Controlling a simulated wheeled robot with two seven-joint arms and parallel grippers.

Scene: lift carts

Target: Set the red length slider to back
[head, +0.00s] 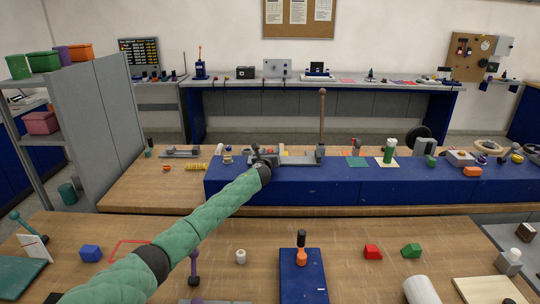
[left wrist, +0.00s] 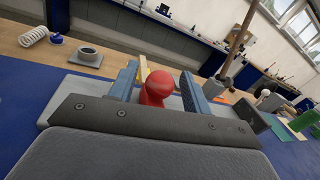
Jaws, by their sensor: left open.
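The red slider knob (left wrist: 155,90) shows in the left wrist view, a rounded red handle standing between the two fingers of my left gripper (left wrist: 159,74). The fingers are apart on either side of it, and I cannot tell whether either touches it. In the head view my left gripper (head: 264,158) is over the far blue bench top, at the left part of a grey slider base (head: 300,159). The gripper hides the red knob there. My right gripper is not in view.
A tall brown post (head: 322,120) stands at the right end of the grey base. A green mat (head: 357,162) lies right of the post.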

